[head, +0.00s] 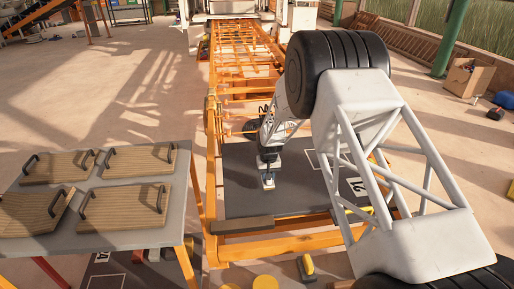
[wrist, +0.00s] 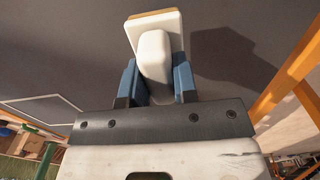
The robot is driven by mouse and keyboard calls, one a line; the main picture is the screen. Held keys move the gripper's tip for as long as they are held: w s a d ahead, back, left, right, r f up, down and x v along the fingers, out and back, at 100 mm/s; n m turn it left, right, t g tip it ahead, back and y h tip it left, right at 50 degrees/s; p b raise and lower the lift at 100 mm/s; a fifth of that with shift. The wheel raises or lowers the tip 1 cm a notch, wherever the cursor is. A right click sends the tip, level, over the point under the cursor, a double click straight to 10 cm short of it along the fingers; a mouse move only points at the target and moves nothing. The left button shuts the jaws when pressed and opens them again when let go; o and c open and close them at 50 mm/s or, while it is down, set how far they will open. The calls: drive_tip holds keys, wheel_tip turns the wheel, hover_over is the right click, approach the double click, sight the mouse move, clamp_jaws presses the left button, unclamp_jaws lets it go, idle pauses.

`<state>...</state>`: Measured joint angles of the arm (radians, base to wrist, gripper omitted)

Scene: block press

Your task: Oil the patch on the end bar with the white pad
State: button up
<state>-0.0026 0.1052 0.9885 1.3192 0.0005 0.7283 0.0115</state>
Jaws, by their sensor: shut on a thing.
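My gripper (head: 268,160) is shut on the white pad (head: 268,181), low over the dark bed of the orange frame. In the wrist view the gripper's blue fingers (wrist: 157,85) sit on both sides of the pad's white grip (wrist: 154,54). The pad's pale plate (wrist: 172,27) has a tan edge and lies beyond the grip. I cannot tell whether it touches the bed. A bar (head: 250,225) crosses the near end of the bed, apart from the pad. I cannot make out a patch on it.
The dark bed (head: 245,200) is mostly clear, with white markings at right. A grey table (head: 100,222) at left holds several wooden boards with black handles (head: 130,162). A yellow-handled item (head: 307,266) and a yellow round thing (head: 265,283) are in front. Orange rails flank the bed.

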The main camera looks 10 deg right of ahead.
drive_tip(key=s+a+m, duration=0.1)
drive_tip(key=s+a, duration=0.2)
drive_tip(key=s, duration=0.1)
drive_tip(key=s+a+r+m, duration=0.1)
drive_tip(key=s+a+m, duration=0.1)
drive_tip(key=s+a, duration=0.1)
drive_tip(key=s+a+m, duration=0.1)
drive_tip(key=s+a, duration=0.2)
drive_tip(key=s, duration=0.2)
drive_tip(key=shift+s+r+m, duration=0.15)
drive_tip(key=shift+r+m, duration=0.15)
drive_tip(key=shift+r, duration=0.05)
drive_tip(key=s+a+m, duration=0.2)
drive_tip(key=s, duration=0.5)
drive_tip(key=s+a+m, duration=0.2)
drive_tip(key=s+a, duration=0.1)
drive_tip(key=s, duration=0.4)
drive_tip(key=shift+r, duration=0.45)
drive_tip(key=shift+f, duration=0.15)
drive_tip(key=shift+f, duration=3.65)
drive_tip(key=shift+d+f, duration=0.25)
drive_tip(key=shift+d, duration=0.75)
drive_tip(key=shift+c, duration=0.3)
drive_tip(key=shift+d, duration=4.35)
drive_tip(key=shift+a+f, duration=0.15)
drive_tip(key=shift+a, duration=5.25)
wheel_tip(320, 180, up, 8)
drive_tip(key=shift+r, duration=0.2)
